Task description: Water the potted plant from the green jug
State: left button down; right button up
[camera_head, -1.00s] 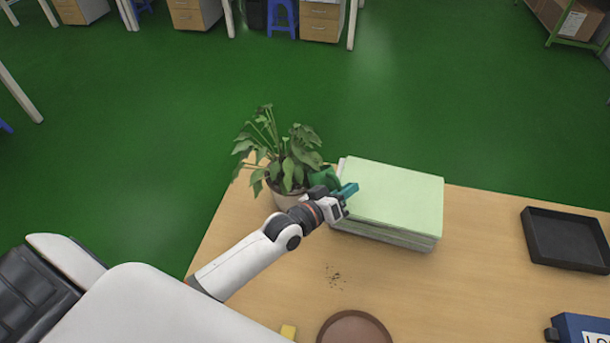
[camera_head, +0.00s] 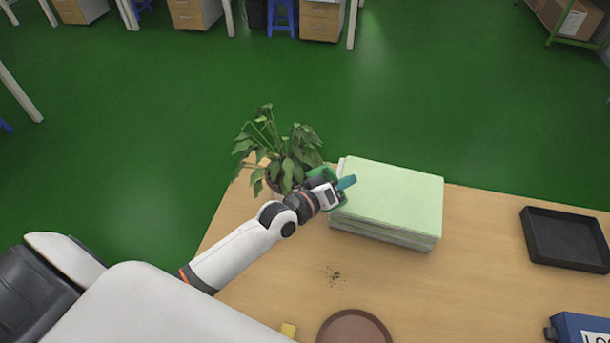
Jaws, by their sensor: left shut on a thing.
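The potted plant (camera_head: 283,150) stands at the far left corner of the table, its pale pot mostly hidden behind my arm and the leaves. My left gripper (camera_head: 336,188) is beside the plant's right side, at the near left edge of the paper stack. It is shut on the green jug (camera_head: 328,172), of which only small parts show around the gripper. The jug is close to the pot and leaves; I cannot tell whether it touches them or how far it is tilted. My right gripper is not in view.
A stack of pale green paper (camera_head: 390,200) lies just right of the gripper. A black tray (camera_head: 565,240) is at the right, with a blue box (camera_head: 582,328) below it. Dark crumbs (camera_head: 335,276) lie mid-table.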

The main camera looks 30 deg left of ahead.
pick_arm(q)
jog(key=shift+w+a+r+n+b, duration=0.1)
jog(key=shift+w+a+n+b, duration=0.15)
jog(key=shift+a+n+b, duration=0.25)
jog(key=shift+w, duration=0.1)
jog(key=shift+w+a, duration=0.2)
jog(key=shift+a, duration=0.2)
jog(key=shift+w+a, duration=0.1)
jog(key=shift+a, duration=0.1)
dwell(0.5)
jog(key=shift+a+n, duration=0.1)
jog(key=shift+n, duration=0.3)
dwell(0.4)
jog(key=shift+w+a+n+g+h+b, duration=0.2)
jog(key=shift+a+n+g+h+b, duration=0.1)
jog(key=shift+n+b, duration=0.1)
dwell(1.1)
